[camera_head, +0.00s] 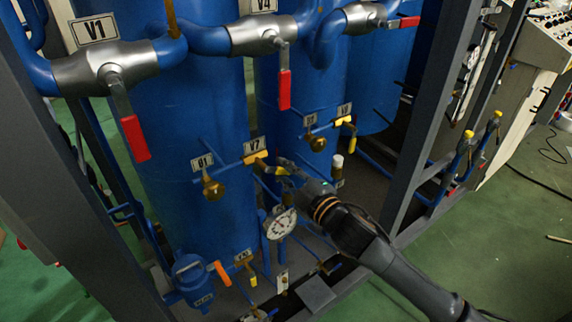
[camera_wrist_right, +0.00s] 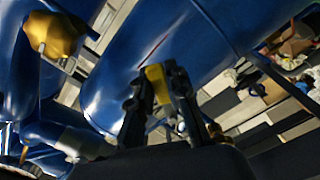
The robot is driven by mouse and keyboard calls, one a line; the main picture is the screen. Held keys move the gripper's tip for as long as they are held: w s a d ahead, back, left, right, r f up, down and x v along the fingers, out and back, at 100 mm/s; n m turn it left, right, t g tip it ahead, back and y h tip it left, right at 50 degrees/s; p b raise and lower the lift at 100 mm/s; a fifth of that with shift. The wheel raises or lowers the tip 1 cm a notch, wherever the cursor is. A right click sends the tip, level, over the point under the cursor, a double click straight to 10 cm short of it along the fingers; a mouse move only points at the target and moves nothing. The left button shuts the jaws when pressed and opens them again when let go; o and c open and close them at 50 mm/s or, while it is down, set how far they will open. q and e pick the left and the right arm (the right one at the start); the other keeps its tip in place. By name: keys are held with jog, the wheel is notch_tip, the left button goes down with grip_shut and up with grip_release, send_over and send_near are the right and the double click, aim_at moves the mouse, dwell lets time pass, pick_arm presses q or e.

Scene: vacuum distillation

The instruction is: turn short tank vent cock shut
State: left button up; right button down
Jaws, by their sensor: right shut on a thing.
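The cock labelled V7 (camera_head: 256,157) sits on a thin blue pipe in front of the tall blue tank (camera_head: 195,115). Its yellow lever shows at my right gripper (camera_head: 276,168). In the right wrist view the yellow lever (camera_wrist_right: 157,84) stands between the two dark fingers of my right gripper (camera_wrist_right: 155,76), which is shut on it. The fingers hide part of the lever, so its exact angle is hard to tell. Another yellow-levered cock (camera_head: 346,122) is to the right, free of the gripper. My left gripper is not in view.
Brass fittings (camera_head: 213,189) and a round gauge (camera_head: 281,223) are close to my right arm. Red-handled valves V1 (camera_head: 134,138) and V4 (camera_head: 284,90) are above. Grey frame posts (camera_head: 432,95) flank the tanks. Green floor is open at lower right.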

jog(key=m, duration=0.1)
jog(key=f+m, duration=0.1)
jog(key=m, duration=0.1)
jog(key=shift+s+a+p, duration=0.3)
jog(key=shift+a, duration=0.1)
jog(key=shift+s+a+f+m+p, duration=0.3)
jog(key=shift+a+m+p, duration=0.2)
jog(key=shift+m, duration=0.95)
jog(key=shift+s+a+f+m+p, duration=0.2)
jog(key=shift+s+a+m+p, duration=0.2)
jog(key=shift+m, duration=1.1)
jog(key=shift+s+a+f+m+p, duration=0.3)
jog(key=shift+a+m+p, duration=0.25)
jog(key=shift+m, duration=0.9)
jog(key=c, duration=1.3)
grip_release()
jog(key=shift+s, duration=0.15)
